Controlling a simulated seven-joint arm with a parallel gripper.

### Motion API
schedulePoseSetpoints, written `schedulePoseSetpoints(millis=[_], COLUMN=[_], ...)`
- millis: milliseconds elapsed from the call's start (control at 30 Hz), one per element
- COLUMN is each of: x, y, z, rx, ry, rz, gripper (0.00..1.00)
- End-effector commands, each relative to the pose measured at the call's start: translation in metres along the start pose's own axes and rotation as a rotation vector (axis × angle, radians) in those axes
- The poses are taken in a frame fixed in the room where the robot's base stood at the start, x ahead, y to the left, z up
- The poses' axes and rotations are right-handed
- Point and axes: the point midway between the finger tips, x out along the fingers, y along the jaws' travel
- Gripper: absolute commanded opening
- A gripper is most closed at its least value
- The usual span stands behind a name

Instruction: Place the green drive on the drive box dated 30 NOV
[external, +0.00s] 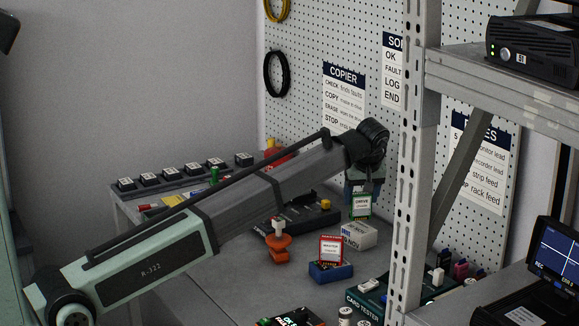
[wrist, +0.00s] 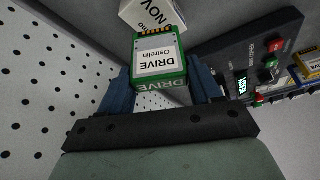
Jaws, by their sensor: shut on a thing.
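My gripper (external: 362,188) points down over the bench and is shut on the green drive (external: 360,206). In the wrist view the green drive (wrist: 159,62) sits between my blue fingers, its white label reading DRIVE and its gold contacts facing away from my palm. The white drive box (external: 359,235) stands just below the drive in the external view. In the wrist view the box (wrist: 152,12) shows NOV at the top edge, partly cut off. I cannot tell whether the drive touches the box.
A red drive (external: 331,248) stands in a blue box (external: 330,272) in front. A dark copier unit (external: 295,219) lies left of the white box. An orange item (external: 279,247) and a card tester (external: 366,302) are nearby. A metal rack post (external: 408,170) stands to the right.

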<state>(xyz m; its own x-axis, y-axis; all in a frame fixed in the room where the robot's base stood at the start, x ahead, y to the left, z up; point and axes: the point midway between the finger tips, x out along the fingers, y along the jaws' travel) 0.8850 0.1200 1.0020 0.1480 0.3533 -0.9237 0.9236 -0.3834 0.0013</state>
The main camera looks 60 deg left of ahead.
Motion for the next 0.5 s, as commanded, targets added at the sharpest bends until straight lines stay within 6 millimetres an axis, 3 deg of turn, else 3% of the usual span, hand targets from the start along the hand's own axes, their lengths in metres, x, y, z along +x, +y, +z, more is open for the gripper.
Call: schedulePoseSetpoints(millis=[200,500], x=[0.022,0.023], y=[-0.001,0.000], z=[0.009,0.010], rx=[0.000,0.000], ry=[0.000,0.000], rz=[0.000,0.000], gripper=[0.31,0.31])
